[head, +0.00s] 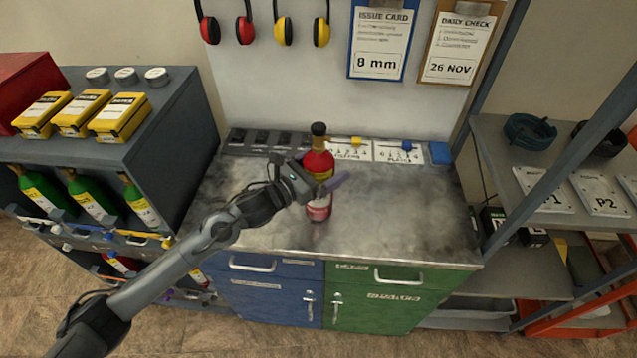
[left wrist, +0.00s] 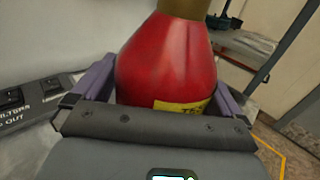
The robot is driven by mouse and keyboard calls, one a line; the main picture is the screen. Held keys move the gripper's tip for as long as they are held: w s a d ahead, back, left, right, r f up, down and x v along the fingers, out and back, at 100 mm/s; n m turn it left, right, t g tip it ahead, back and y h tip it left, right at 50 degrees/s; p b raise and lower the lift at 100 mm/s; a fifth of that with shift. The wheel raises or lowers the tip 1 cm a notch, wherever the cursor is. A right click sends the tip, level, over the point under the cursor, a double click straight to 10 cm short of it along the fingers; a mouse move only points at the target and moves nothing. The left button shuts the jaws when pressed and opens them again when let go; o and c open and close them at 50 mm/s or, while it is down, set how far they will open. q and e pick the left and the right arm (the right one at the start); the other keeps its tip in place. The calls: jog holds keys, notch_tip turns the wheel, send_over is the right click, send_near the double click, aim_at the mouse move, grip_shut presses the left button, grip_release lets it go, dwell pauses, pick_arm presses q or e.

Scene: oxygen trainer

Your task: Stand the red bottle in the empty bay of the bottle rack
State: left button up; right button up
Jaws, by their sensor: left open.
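The red bottle (head: 318,160) stands upright on the grey metal worktop (head: 400,210); it has a dark cap and a yellow label. My left gripper (head: 322,188) is open around its body, with one purple finger on each side. In the left wrist view the bottle (left wrist: 165,60) fills the space between the open fingers (left wrist: 163,95); I cannot tell whether they touch it. The bottle rack (head: 180,120) appears to be the dark unit at the left, holding green bottles (head: 88,195) and some red ones lower down. I cannot make out its empty bay. My right gripper is not in view.
Yellow boxes (head: 120,114) and round white-topped items sit on the dark unit. A labelled strip (head: 375,150) runs along the worktop's back. Ear defenders and two clipboards hang above. Grey shelving (head: 530,180) stands at the right. The worktop right of the bottle is clear.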

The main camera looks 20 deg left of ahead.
pick_arm(q)
jog(key=shift+c, duration=0.5)
jog(key=c, duration=1.6)
jog(key=shift+r, duration=0.25)
grip_shut()
